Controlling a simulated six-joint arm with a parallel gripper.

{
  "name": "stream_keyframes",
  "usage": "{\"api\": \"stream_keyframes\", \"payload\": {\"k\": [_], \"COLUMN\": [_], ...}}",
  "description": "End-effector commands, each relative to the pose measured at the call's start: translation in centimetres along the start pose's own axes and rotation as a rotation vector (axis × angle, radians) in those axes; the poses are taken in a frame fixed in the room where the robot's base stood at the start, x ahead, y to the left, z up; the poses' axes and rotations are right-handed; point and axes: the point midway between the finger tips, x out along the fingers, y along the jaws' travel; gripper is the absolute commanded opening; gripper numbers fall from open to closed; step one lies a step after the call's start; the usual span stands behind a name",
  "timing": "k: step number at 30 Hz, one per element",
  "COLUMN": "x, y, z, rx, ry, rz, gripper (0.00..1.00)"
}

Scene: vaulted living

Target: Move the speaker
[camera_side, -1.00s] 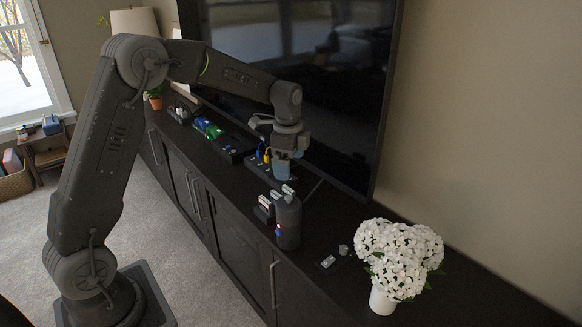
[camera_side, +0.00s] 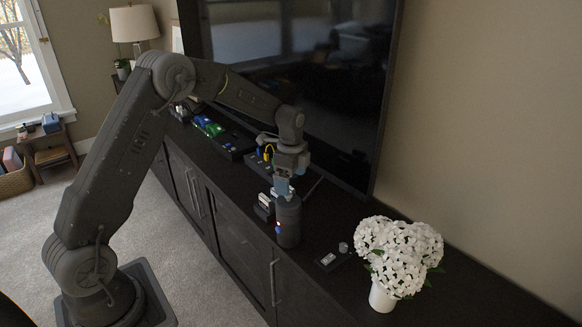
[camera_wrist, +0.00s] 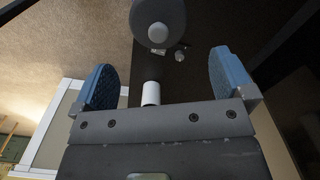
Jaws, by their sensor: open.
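The speaker, a dark grey upright cylinder (camera_side: 288,224), stands on the dark cabinet top in the side view. In the wrist view its round top with a lighter centre disc (camera_wrist: 158,14) shows at the upper edge, beyond the fingertips. My gripper (camera_side: 283,188) is just above the speaker's top in the side view, pointing down. I cannot tell from the side view whether a finger touches the speaker.
Small dark and white items (camera_side: 265,206) stand close to the speaker's left. A small flat device (camera_side: 327,260) and a grey knob (camera_side: 343,248) lie to its right. White flowers in a white vase (camera_side: 381,299) stand farther right. The television (camera_side: 290,70) rises behind.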

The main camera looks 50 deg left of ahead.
Motion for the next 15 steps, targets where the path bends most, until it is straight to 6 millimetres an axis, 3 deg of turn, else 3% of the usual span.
{"api": "stream_keyframes", "payload": {"k": [9,15], "x": [6.2,8.7], "y": [0.1,0.0], "z": [0.0,0.0], "rx": [0.000,0.000], "ry": [-0.001,0.000], "rz": [0.004,0.001], "gripper": [1.00,1.00]}}
